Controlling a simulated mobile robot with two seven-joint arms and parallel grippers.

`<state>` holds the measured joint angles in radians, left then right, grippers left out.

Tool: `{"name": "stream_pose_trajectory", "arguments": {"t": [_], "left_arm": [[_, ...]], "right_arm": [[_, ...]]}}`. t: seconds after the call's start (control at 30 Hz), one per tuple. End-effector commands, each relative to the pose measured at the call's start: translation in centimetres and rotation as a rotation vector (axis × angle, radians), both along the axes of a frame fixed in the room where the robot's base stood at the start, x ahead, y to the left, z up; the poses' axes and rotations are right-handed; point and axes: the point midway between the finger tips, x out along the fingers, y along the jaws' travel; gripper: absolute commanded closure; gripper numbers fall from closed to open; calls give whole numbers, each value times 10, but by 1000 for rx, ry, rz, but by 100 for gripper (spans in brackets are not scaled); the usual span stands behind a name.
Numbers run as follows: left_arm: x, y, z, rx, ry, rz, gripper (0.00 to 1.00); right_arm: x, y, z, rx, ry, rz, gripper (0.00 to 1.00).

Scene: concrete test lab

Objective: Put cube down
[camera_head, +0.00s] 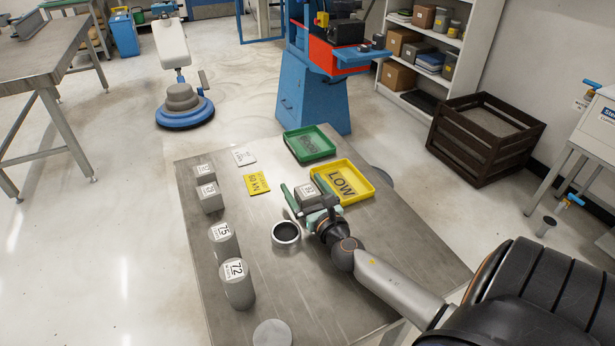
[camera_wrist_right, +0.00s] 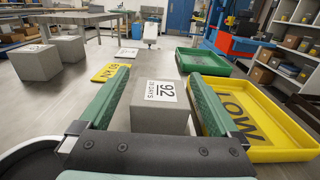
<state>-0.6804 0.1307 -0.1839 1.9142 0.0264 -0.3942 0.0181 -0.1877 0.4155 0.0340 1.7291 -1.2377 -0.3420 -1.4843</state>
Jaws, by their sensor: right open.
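A grey concrete cube (camera_head: 308,194) with a white label sits beside the left side of the yellow LOW tray (camera_head: 369,179), outside it, apparently on the table. In the right wrist view the cube (camera_wrist_right: 160,117) reads 92 and stands between the two green fingers. My right gripper (camera_head: 305,191) is open around the cube, one finger on each side. In the right wrist view the gripper (camera_wrist_right: 157,80) shows a gap at the left finger; contact on the right is unclear. The green tray (camera_head: 309,143) stands behind the yellow one. My left gripper is not in view.
Two cubes (camera_head: 210,198) and two labelled cylinders (camera_head: 236,284) stand along the left of the metal table (camera_head: 259,220). A yellow card (camera_head: 256,184), a white card (camera_head: 244,157), a metal ring (camera_head: 286,235) and a grey disc (camera_head: 272,333) lie on it. The table's middle left is clear.

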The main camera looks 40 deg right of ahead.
Motion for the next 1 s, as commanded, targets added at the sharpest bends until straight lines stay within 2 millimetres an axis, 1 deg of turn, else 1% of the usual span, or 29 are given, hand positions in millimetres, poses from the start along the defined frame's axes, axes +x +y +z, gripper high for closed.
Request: {"name": "stream_pose_trajectory", "arguments": {"t": [0.03,0.13,0.37,1.0], "left_arm": [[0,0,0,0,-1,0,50],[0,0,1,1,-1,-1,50],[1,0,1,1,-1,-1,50],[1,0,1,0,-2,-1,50]], "right_arm": [[5,-2,1,0,-1,0,3],[10,-3,0,0,0,0,3],[10,-3,0,0,0,1,3],[10,-3,0,0,0,0,74]]}}
